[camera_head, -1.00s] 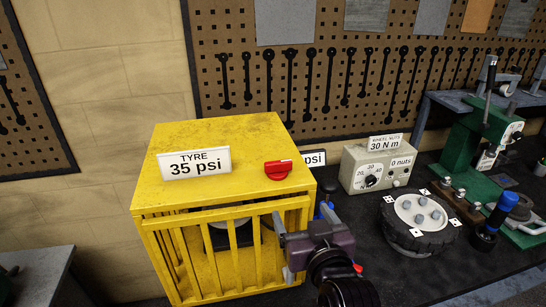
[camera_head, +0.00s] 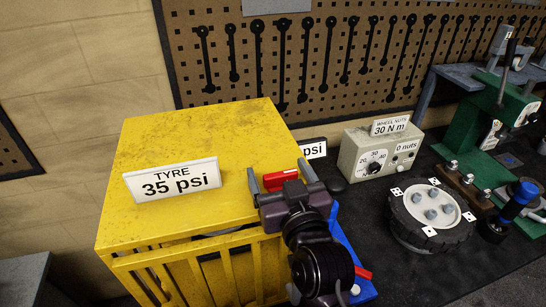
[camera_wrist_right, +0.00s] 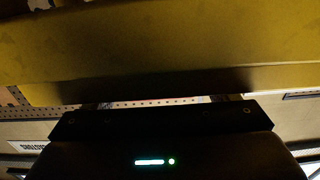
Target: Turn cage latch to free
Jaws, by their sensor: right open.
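The yellow cage (camera_head: 215,135) stands at the left of the bench, with a barred front and a solid top. Its red latch (camera_head: 281,179) sits on the top near the right edge, its handle lying roughly left to right in the head view. My right gripper (camera_head: 278,170) is open, one finger on each side of the latch. Whether the fingers touch it I cannot tell. The gripper body hides the latch's near side. The right wrist view shows the yellow cage surface (camera_wrist_right: 160,45) close by, but not the latch. My left gripper is not in view.
A "TYRE 35 psi" sign (camera_head: 173,180) stands on the cage top, left of the latch. A grey wheel nuts box (camera_head: 378,152), a small wheel (camera_head: 432,212) and a green machine (camera_head: 480,140) stand to the right. Dark bench shows between cage and wheel.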

